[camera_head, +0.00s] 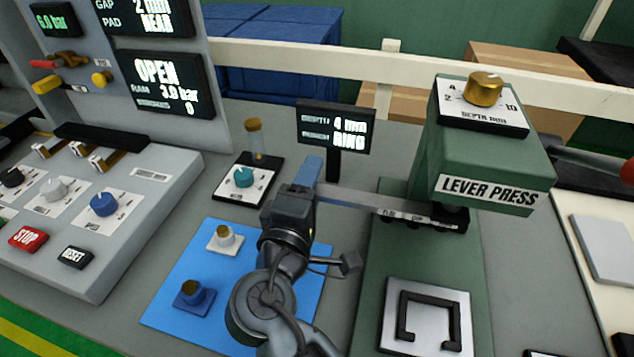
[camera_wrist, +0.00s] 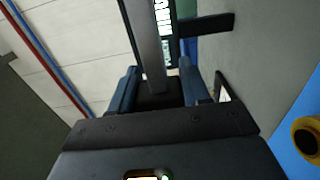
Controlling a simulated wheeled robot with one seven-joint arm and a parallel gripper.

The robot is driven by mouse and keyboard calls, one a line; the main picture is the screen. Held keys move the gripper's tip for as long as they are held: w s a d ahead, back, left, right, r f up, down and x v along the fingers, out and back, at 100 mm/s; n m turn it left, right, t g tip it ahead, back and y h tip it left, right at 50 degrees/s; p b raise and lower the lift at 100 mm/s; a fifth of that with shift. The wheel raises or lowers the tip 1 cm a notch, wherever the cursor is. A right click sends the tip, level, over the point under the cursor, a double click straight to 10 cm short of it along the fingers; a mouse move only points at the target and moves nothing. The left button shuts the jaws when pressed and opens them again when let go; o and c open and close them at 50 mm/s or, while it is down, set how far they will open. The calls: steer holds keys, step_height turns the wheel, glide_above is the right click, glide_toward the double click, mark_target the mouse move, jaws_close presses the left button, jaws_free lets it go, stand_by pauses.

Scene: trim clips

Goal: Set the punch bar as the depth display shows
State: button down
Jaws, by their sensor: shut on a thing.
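The grey punch bar (camera_head: 360,199) sticks out to the left from under the head of the green lever press (camera_head: 490,160). Small labels, FLAT, CUP and what looks like RING, run along the dark strip (camera_head: 415,216) at the press. My gripper (camera_head: 312,184) is shut on the bar's left end. In the wrist view the bar (camera_wrist: 148,45) lies between the two blue fingers of my gripper (camera_wrist: 160,88). The bar's part inside the press is hidden.
A gold depth knob (camera_head: 484,88) is on top of the press. A metal plate with a dark bracket (camera_head: 428,320) lies below it. A blue mat (camera_head: 180,270) with two small parts is left of my arm. A control panel (camera_head: 90,265) stands further left.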

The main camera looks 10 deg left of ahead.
steer(key=c, duration=0.6)
jaws_free()
steer(key=shift+a, duration=0.25)
steer(key=s+b, duration=0.1)
steer(key=s, duration=0.5)
steer(key=shift+s+a+f, duration=0.1)
steer(key=shift+s+f, duration=0.05)
steer(key=shift+s, duration=0.05)
steer(key=shift+s+b, duration=0.35)
steer(key=shift+s, duration=0.35)
